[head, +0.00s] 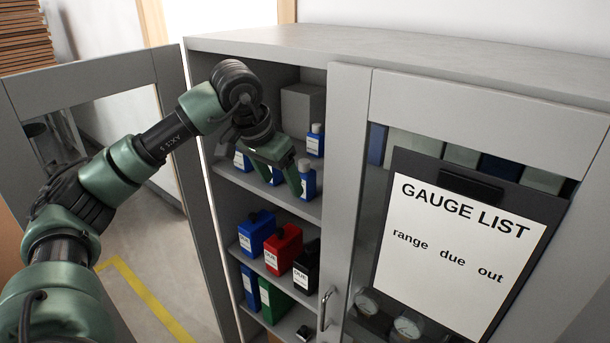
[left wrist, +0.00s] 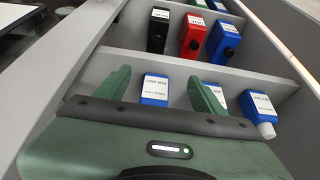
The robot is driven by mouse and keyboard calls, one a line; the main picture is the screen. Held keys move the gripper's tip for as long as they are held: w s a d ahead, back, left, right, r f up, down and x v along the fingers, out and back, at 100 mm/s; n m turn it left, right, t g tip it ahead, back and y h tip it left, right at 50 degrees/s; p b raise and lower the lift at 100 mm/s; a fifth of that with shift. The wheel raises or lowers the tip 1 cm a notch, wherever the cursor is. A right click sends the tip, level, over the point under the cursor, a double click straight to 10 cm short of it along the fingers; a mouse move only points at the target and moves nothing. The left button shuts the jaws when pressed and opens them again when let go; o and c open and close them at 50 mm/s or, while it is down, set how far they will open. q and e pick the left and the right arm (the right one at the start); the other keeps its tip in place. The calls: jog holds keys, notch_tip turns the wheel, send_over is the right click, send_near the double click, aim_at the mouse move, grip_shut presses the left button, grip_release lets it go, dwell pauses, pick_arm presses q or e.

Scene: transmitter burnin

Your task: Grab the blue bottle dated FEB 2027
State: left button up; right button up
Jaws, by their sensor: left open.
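Several blue bottles with white labels stand on the upper shelf of the open cabinet, but their dates are too small to read. In the head view, one blue bottle (head: 307,181) stands just right of my left gripper (head: 279,182), another (head: 316,141) stands farther back, and others are partly hidden behind the gripper. In the left wrist view, a blue bottle (left wrist: 155,90) shows between the open, empty fingers of my left gripper (left wrist: 157,92). A second is partly covered by the right finger, and a white-capped blue bottle (left wrist: 259,108) lies farther right. My right gripper is out of view.
The lower shelf holds a blue jug (head: 257,232), a red jug (head: 283,249) and a black jug (head: 306,266). A grey box (head: 302,108) stands at the back of the upper shelf. The right cabinet door (head: 345,180) is closed and carries a gauge list (head: 455,240).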

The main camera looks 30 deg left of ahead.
aim_at(301, 163)
pick_arm(q)
jog(key=w, duration=0.2)
jog(key=w+p, duration=0.1)
jog(key=w, duration=0.1)
jog(key=w+p, duration=0.1)
jog(key=w, duration=0.1)
jog(key=shift+w+d, duration=0.3)
jog(key=shift+w, duration=0.3)
jog(key=p+x, duration=0.1)
jog(key=x, duration=0.4)
jog(key=shift+f+p, duration=0.1)
jog(key=shift+p, duration=0.3)
jog(key=c, duration=1.5)
